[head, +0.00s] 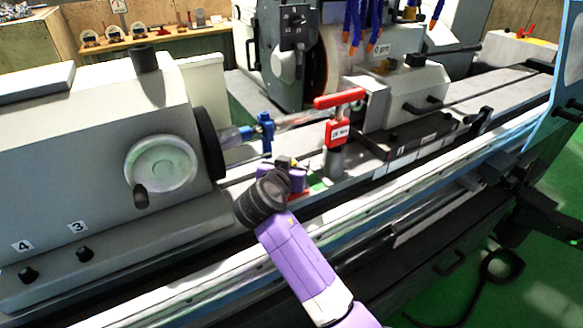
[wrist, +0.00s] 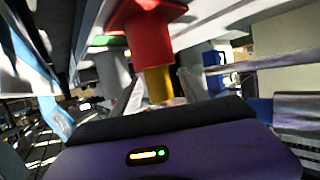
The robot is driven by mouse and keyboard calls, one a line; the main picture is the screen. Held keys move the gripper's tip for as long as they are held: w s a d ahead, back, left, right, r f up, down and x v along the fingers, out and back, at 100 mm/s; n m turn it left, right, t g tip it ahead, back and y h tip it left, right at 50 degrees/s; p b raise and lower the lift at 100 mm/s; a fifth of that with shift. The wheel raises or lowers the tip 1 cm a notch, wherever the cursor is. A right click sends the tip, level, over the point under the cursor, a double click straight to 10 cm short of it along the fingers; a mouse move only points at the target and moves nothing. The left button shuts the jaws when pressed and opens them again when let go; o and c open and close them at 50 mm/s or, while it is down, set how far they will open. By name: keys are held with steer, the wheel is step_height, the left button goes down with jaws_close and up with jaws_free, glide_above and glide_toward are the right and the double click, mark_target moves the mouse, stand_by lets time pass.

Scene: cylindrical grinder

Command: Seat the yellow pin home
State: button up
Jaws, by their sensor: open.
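The yellow pin (wrist: 158,84) shows in the wrist view as a short yellow cylinder against a red block (wrist: 146,38). Part of its length shows outside the block; how deep it sits in it I cannot tell. My gripper (head: 290,174) is open at the machine bed in the head view, below the red-handled post. Its purple body (wrist: 170,150) fills the bottom of the wrist view, close to the pin, with nothing visibly held. In the head view my gripper and wrist mostly hide the pin's place; only a bit of red shows beside them.
A post with a red handle and label (head: 338,132) stands just behind my gripper. A blue clamp (head: 266,130) on the workpiece is to its left. The grey headstock with a handwheel (head: 162,168) is at left, the grinding wheel (head: 317,70) behind. The bed (head: 400,165) runs right.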

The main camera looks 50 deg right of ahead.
steer(key=shift+x, duration=0.85)
steer(key=shift+c, duration=0.2)
jaws_close()
